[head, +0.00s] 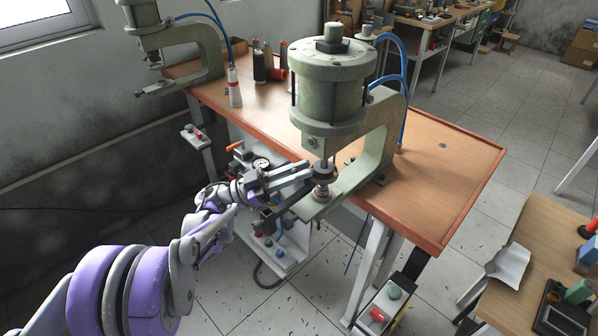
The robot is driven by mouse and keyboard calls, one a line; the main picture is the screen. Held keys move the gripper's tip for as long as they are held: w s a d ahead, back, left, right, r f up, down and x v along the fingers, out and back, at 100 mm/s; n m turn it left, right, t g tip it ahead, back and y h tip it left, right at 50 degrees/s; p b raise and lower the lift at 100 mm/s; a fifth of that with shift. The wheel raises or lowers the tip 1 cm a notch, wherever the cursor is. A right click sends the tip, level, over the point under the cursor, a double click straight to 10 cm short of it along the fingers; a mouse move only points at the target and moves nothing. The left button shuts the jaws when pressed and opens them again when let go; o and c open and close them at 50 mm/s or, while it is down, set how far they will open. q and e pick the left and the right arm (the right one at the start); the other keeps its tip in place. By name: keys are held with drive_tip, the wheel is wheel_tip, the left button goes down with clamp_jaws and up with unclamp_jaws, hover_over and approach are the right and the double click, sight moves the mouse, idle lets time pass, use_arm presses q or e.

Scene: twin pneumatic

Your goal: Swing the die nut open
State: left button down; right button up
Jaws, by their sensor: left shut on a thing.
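The green pneumatic press (330,90) stands at the front of the wooden bench. Under its ram is a dark round die nut (323,171), above a small metal stack (321,190) on the press's lower arm. My left gripper (309,181) reaches in from the left at the height of the nut. Its fingers are closed on the nut's near left side, and they partly hide it. How far the nut is turned cannot be told from this view. My right gripper is not in view.
A second green press (180,45) stands at the bench's far left. Bottles (234,88) and spools stand behind. A control box with buttons (383,305) is below the bench (450,165), whose right end is clear. A side table (545,240) stands at right.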

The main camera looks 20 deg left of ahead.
use_arm(q)
drive_tip(key=shift+w+a+m+g+h, duration=0.15)
drive_tip(key=shift+m+g+h, duration=0.1)
drive_tip(key=shift+g, duration=0.25)
drive_tip(key=shift+w+d+m+g+h, duration=0.15)
drive_tip(key=shift+m+g, duration=0.1)
drive_tip(key=shift+g, duration=0.25)
drive_tip(key=c, duration=1)
unclamp_jaws()
drive_tip(key=shift+a, duration=0.1)
drive_tip(key=shift+o, duration=0.2)
drive_tip(key=b+v, duration=0.1)
drive_tip(key=v, duration=0.9)
drive_tip(key=shift+s+a+f, duration=0.2)
drive_tip(key=shift+a, duration=0.1)
drive_tip(key=shift+r+t, duration=0.1)
drive_tip(key=shift+t, duration=0.2)
